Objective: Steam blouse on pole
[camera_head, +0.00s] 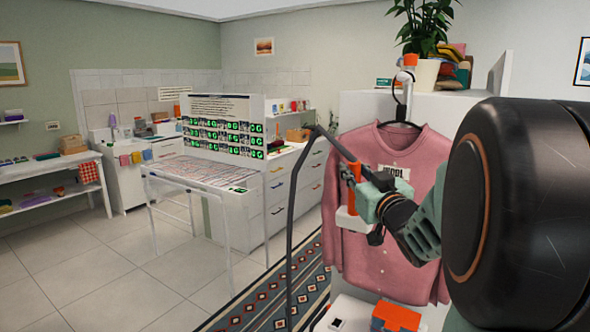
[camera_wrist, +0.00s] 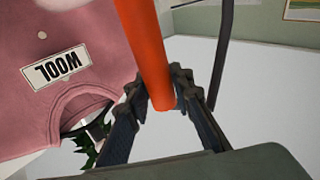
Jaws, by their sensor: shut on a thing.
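A pink blouse (camera_head: 385,205) with a white label hangs on a black hanger from a pole (camera_head: 407,85) with orange parts. In the wrist view the blouse (camera_wrist: 45,105) fills the left side, and its label (camera_wrist: 56,67) reads "WOOL", upside down. My gripper (camera_head: 358,190) is shut on the orange handle of the steamer (camera_head: 354,190), in front of the blouse's left half. The steamer's white head (camera_head: 351,220) is at the handle's lower end; I cannot tell whether it touches the cloth. In the wrist view the handle (camera_wrist: 150,45) passes between my gripper's fingers (camera_wrist: 160,100).
A dark hose (camera_head: 291,215) arches from the handle down to the floor on the left. A white unit with an orange part (camera_head: 396,316) stands below the blouse. A white table (camera_head: 195,178) and drawers (camera_head: 280,195) stand further left. A patterned rug (camera_head: 285,280) lies between.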

